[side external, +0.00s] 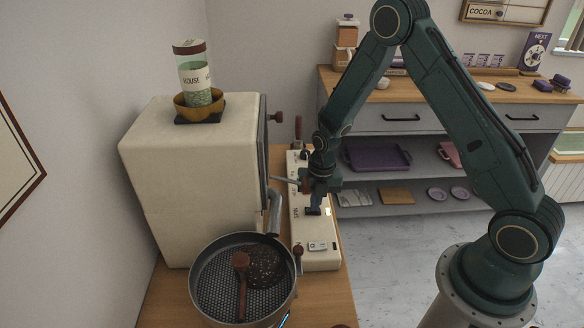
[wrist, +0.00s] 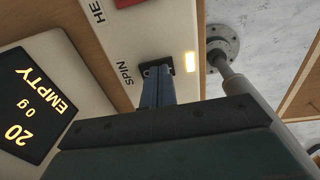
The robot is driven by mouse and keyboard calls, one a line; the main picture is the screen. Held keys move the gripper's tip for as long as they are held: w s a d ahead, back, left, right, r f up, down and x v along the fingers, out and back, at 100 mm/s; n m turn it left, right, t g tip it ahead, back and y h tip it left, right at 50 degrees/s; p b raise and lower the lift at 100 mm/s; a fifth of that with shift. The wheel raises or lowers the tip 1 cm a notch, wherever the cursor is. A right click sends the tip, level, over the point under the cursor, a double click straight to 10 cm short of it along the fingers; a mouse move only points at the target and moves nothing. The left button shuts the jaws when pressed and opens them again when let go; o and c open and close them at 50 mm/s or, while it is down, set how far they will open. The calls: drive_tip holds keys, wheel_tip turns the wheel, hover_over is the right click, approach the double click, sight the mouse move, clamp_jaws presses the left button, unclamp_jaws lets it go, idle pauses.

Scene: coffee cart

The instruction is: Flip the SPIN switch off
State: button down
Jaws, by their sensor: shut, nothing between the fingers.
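The cream control panel (side external: 318,258) lies along the roaster's right side. On it is the printed SPIN label, and in the wrist view the label (wrist: 126,74) reads clearly. Beside it a small lamp (wrist: 190,62) glows yellow; it also shows bright in the side view (side external: 327,211). The black base of the SPIN switch (wrist: 169,68) shows just past my fingertips; its lever is hidden behind them, so its position cannot be told. My gripper (wrist: 157,74) is shut and empty, its tips at the switch; I cannot tell whether they touch. In the side view my gripper (side external: 313,211) points down over the panel.
A dark display (wrist: 35,105) reads EMPTY, 0 g and 20. The cream roaster (side external: 190,175) stands left of the panel, with a round perforated pan (side external: 215,290) in front. A red patch (wrist: 128,2) borders the HE lettering.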

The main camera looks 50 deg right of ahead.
drive_tip(key=shift+r, duration=0.2)
idle(0.4)
wheel_tip(320, 180, up, 14)
drive_tip(key=s+d, duration=0.1)
drive_tip(key=shift+s+d+f, duration=0.15)
idle(0.5)
drive_tip(key=shift+w+a, duration=0.45)
drive_tip(key=shift+w, duration=0.2)
drive_tip(key=shift+f, duration=0.1)
drive_tip(key=shift+w+a+f, duration=0.2)
drive_tip(key=shift+f, duration=2.1)
drive_tip(key=shift+w+a+f, duration=0.2)
drive_tip(key=shift+f, duration=2.05)
drive_tip(key=shift+w+a+f, duration=0.2)
drive_tip(key=shift+f, duration=2.1)
